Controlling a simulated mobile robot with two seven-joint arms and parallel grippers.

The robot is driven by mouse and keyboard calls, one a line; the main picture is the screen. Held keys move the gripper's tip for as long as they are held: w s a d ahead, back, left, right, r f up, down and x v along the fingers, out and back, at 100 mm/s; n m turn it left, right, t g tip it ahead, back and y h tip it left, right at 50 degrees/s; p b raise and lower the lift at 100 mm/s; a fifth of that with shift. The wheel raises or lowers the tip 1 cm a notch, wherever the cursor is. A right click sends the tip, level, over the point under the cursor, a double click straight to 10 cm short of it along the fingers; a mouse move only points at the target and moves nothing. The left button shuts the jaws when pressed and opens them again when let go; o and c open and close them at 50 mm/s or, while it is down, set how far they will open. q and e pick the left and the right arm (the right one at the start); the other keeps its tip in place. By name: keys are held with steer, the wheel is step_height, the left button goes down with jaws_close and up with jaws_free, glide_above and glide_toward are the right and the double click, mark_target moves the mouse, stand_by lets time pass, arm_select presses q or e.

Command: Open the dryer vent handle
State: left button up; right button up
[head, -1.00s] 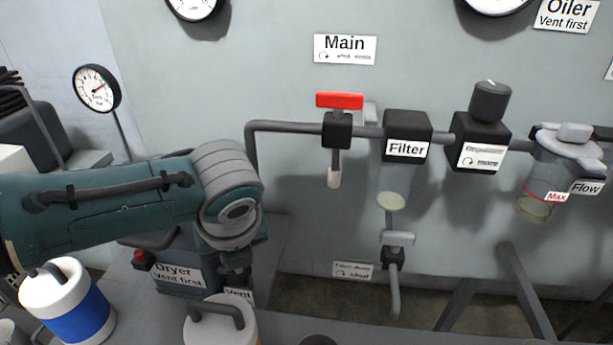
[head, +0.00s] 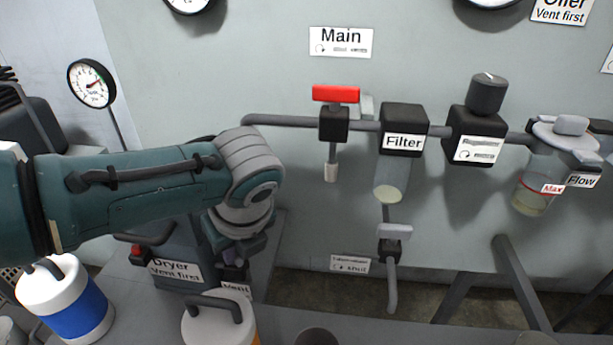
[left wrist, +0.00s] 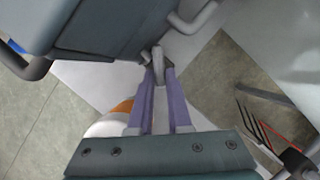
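The dryer (head: 190,245) is a dark grey-green box with a "Dryer, Vent first" label (head: 175,272), at lower left in the head view. A "Vent" label (head: 236,289) sits at its right, below a dark valve part (head: 234,273). My left gripper (head: 240,256) points down at this valve, and my wrist hides much of it. In the left wrist view, the two purple fingers of my left gripper (left wrist: 159,72) stand on either side of a light grey handle (left wrist: 158,55). I cannot tell whether they press on it. My right gripper is not in view.
A white-and-blue canister (head: 66,302) and another white canister (head: 215,322) stand in front of the dryer. The red-handled main valve (head: 335,94), the filter (head: 403,118) and a drain valve (head: 391,246) are on the wall piping to the right.

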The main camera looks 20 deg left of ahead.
arm_select(q)
steer(key=o, duration=0.4)
steer(key=shift+o, duration=0.2)
steer(key=shift+r, duration=0.1)
steer(key=shift+d+r+p, duration=0.1)
steer(key=shift+r+p, duration=0.25)
steer(key=p+v, duration=0.3)
steer(key=v, duration=0.6)
steer(key=shift+p, duration=0.4)
steer(key=shift+s, duration=0.1)
